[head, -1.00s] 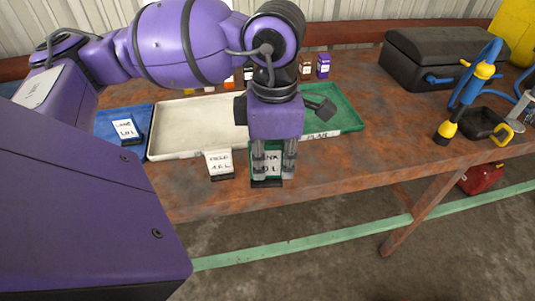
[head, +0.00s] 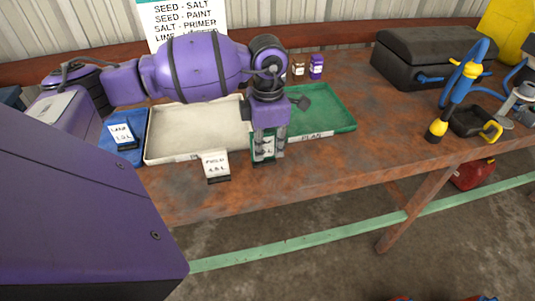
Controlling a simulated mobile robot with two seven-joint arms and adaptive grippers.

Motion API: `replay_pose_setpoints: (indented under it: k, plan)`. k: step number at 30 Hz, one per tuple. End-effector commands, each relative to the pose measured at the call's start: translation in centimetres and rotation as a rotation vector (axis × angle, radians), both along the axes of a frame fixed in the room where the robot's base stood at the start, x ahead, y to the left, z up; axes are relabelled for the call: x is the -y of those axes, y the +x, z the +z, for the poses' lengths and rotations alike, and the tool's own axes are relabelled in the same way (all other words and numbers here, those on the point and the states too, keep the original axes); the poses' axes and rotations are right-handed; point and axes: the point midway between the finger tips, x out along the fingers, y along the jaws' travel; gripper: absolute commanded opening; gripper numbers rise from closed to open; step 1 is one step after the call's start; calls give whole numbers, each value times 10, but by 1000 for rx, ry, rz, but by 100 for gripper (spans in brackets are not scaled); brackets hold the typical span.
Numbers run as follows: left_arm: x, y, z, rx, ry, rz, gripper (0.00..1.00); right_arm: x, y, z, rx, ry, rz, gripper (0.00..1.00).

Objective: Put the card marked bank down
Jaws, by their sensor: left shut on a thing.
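My left gripper (head: 268,157) is shut on a green card with a white label (head: 264,148). It holds the card upright at the front edge of the green tray, near the corner beside the cream tray. The fingers hide part of the writing; earlier it shows as "..NK" with a volume below. Whether the card touches anything below it I cannot tell. A white card marked FIELD (head: 214,166) stands in front of the cream tray (head: 180,118). A card marked LAND (head: 121,133) stands on the blue tray (head: 135,157). My right gripper is out of view.
The green tray (head: 335,115) has a dark thing in it, partly behind my wrist. Small bottles (head: 316,66) stand behind. A black case (head: 425,60) and a blue-yellow tool (head: 462,85) are at right. The rusty table (head: 385,125) is bare right of the green tray.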

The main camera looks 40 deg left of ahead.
Motion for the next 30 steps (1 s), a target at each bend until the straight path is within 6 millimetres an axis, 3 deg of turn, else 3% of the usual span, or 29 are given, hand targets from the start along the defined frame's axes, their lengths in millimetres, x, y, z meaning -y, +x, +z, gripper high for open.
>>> replay_pose_setpoints:
  k: [9,21,22,26,30]
  plan:
    - [-5,6,-36,-1,0,1,0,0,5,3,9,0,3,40]
    - [-5,6,-44,-1,1,0,0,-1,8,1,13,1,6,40]
    - [-5,6,-45,-1,1,0,13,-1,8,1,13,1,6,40]
    - [-5,6,-43,0,1,0,30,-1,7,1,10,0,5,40]
    - [-5,6,-43,0,1,1,31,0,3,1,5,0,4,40]
